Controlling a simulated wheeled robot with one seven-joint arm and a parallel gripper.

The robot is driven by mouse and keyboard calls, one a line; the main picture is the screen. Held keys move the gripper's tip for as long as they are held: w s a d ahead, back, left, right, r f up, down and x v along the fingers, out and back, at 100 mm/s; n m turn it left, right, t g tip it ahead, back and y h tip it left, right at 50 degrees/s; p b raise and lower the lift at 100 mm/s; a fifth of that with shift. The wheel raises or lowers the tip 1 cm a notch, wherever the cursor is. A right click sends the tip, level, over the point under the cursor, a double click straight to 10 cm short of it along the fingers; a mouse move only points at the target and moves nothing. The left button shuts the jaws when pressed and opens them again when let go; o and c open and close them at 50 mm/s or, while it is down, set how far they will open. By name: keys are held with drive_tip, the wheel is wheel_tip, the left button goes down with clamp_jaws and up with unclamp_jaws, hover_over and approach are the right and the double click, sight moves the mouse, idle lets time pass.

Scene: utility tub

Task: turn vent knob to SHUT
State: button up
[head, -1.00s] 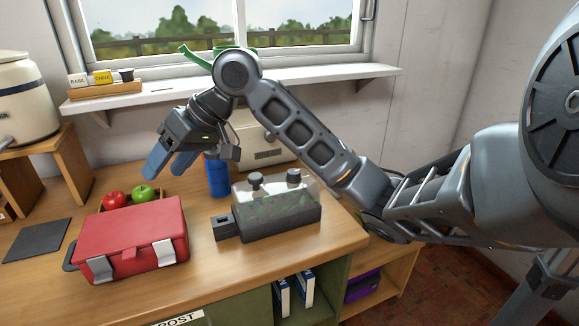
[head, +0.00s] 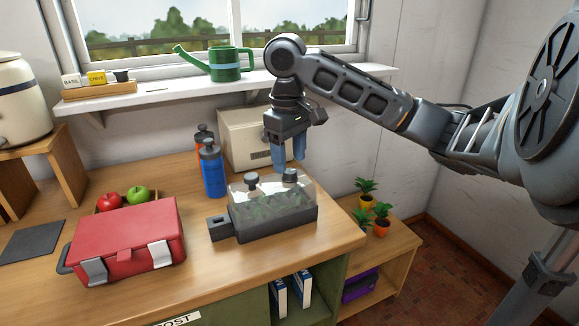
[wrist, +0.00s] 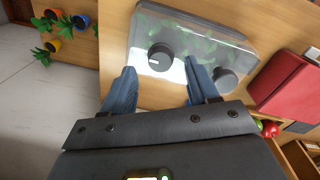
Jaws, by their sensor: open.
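A propagator box (head: 268,215) with a clear lid and dark base stands on the bench, with green leaves inside. Two dark knobs stand on its lid, a left knob (head: 252,182) and a right knob (head: 290,175). In the wrist view one knob (wrist: 160,57) shows a pale pointer line and lies ahead between the finger lines; the other knob (wrist: 225,80) is to the right, beyond the right finger. My gripper (head: 288,168) points down over the lid's right side, its blue fingers apart and empty. No SHUT lettering is readable, so I cannot tell which knob is the vent.
A red case (head: 128,243) lies left of the box. Blue (head: 213,170) and orange (head: 203,135) bottles and a cream box (head: 250,138) stand behind. Potted plants (head: 372,215) are on a lower shelf at right. A green watering can (head: 228,64) is on the sill.

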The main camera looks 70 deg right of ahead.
sight(290, 171)
drive_tip(key=shift+f, duration=1.5)
drive_tip(key=c, duration=1)
drive_tip(key=shift+c, duration=0.2)
